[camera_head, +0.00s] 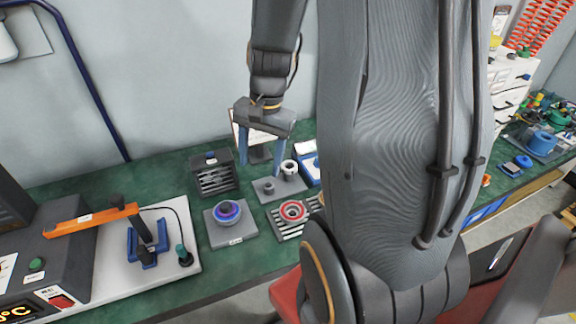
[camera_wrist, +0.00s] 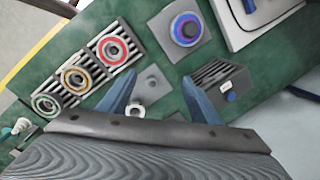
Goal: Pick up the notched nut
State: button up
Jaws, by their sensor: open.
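A pale ring-shaped nut with a dark hole (camera_head: 289,167), which I take to be the notched nut, stands near the back of the bench beside a small grey plate (camera_head: 264,196). In the wrist view the nut (camera_wrist: 136,109) shows beside the left finger, near the gripper's body, and a gap in its rim seems visible. My gripper (camera_head: 260,166) points down above the bench, its two blue fingers spread wide and empty. In the wrist view the fingers (camera_wrist: 158,78) frame the grey plate (camera_wrist: 158,97). I cannot tell the exact height of the fingertips.
A blue-purple ring on a grey block (camera_head: 222,234), a slotted dark box (camera_head: 214,175) and ribbed racks with a red ring (camera_head: 290,217) surround the spot. A tester with an orange lever (camera_head: 90,220) stands left. Green bench top lies bare in front of the grey block.

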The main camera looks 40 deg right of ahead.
aim_at(289, 167)
jog(key=w+d+f+m+t+y, duration=0.2)
jog(key=d+m, duration=1.2)
jog(key=d, duration=0.1)
jog(key=shift+p+x, duration=0.95)
jog(key=shift+x, duration=2.95)
jog(key=shift+s+d+f, duration=0.1)
jog(key=shift+s+d, duration=0.05)
jog(key=shift+c, duration=0.4)
jog(key=c, duration=1.1)
jog(key=shift+c, duration=0.2)
